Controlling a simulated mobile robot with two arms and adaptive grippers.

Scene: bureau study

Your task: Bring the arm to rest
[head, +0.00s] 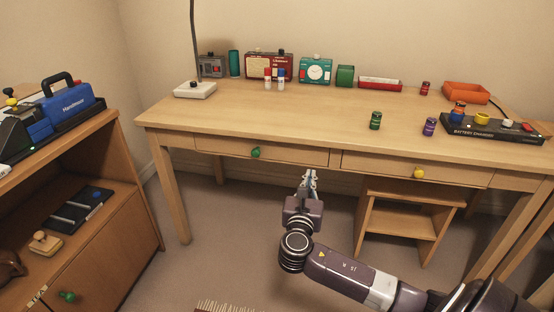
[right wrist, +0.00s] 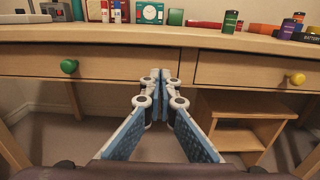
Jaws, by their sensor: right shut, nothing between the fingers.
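My right gripper (head: 308,180) is in front of the desk, below the drawer fronts, with its arm coming in from the lower right of the head view. In the right wrist view its fingers (right wrist: 160,78) are shut together with nothing between them. My left gripper is not in view.
On the desk stand a green battery (head: 375,121), a purple battery (head: 429,127), a black battery charger (head: 490,129) and an orange tray (head: 466,92). Radios and boxes line the back. A wooden stool (head: 405,215) is under the desk; a cabinet (head: 105,220) stands left. Floor between is clear.

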